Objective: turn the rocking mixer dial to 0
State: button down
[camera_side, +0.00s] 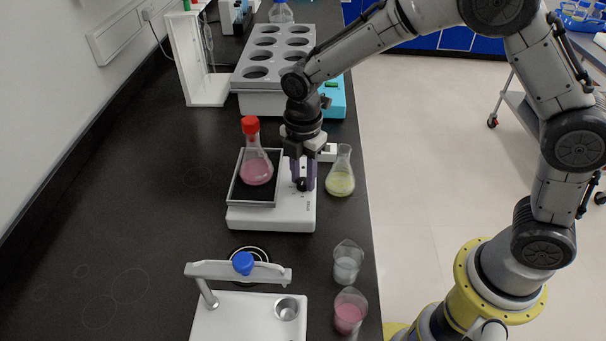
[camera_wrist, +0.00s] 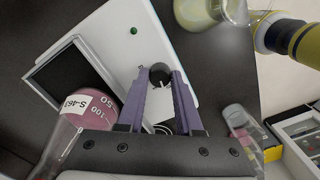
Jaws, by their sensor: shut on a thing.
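The rocking mixer (camera_side: 270,219) is a white box with a dark square platform on its left part. Its dial is a small dark knob (camera_side: 302,184) on the right part of the top; it also shows in the wrist view (camera_wrist: 160,74). My gripper (camera_side: 303,182) points down over the dial, its purple fingers on either side of it. In the wrist view the fingertips (camera_wrist: 160,77) are closed against the dial's sides. A flask with pink liquid and a red cap (camera_side: 257,168) stands on the platform, left of my gripper.
A flask of yellow liquid (camera_side: 341,175) stands close to the right of the mixer. Two beakers (camera_side: 348,262) stand near the right bench edge. A grey rack with round holes (camera_side: 270,66) is behind. A white stand with a blue knob (camera_side: 243,263) is in front. The bench at left is clear.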

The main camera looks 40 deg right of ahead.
aim_at(303, 180)
jog(key=shift+r+n, duration=0.1)
jog(key=shift+n, duration=0.9)
jog(key=c, duration=0.6)
grip_release()
notch_tip(303, 180, up, 14)
jog(key=shift+f, duration=0.15)
